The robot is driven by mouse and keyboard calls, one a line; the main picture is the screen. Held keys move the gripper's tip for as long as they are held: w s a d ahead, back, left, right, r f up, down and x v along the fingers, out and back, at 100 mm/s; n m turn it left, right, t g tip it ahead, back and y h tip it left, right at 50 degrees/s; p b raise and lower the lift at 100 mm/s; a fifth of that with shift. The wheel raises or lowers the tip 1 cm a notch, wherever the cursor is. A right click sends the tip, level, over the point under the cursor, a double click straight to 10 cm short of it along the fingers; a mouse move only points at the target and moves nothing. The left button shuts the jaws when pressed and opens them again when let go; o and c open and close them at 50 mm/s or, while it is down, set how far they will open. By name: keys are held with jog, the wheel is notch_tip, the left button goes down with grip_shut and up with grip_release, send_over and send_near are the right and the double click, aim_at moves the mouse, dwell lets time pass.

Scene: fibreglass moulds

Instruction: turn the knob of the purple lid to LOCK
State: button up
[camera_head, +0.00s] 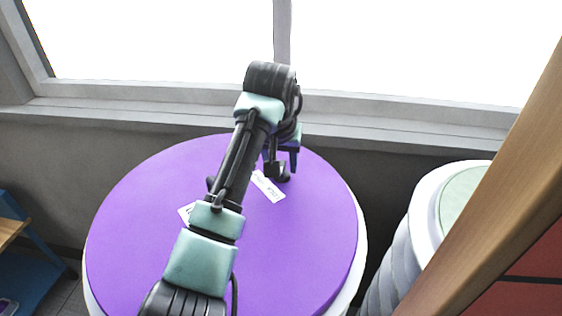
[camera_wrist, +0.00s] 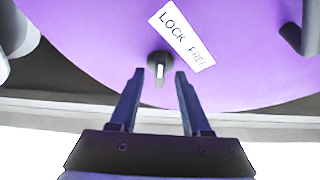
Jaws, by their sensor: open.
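The purple lid (camera_head: 310,240) is a large round disc on a white drum below the window. In the wrist view, the lid (camera_wrist: 100,50) carries a small black knob (camera_wrist: 158,64) with a white pointer mark facing toward my gripper's base. A white label (camera_wrist: 182,40) reading LOCK and FREE lies just beyond the knob; it also shows in the head view (camera_head: 268,186). My gripper (camera_wrist: 159,74) is open, its two fingertips on either side of the knob's near end, with gaps on both sides. In the head view my gripper (camera_head: 281,160) is near the lid's far edge, partly hidden by my arm.
A white ribbed drum with a pale green top (camera_head: 465,200) and a wooden post (camera_head: 490,170) are at the right. The window sill (camera_head: 150,112) runs behind the lid.

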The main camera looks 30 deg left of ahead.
jog(key=shift+r, duration=0.1)
jog(key=v, duration=1.2)
jog(key=shift+s+r+b, duration=0.25)
jog(key=shift+r+b, duration=0.1)
jog(key=shift+d, duration=0.15)
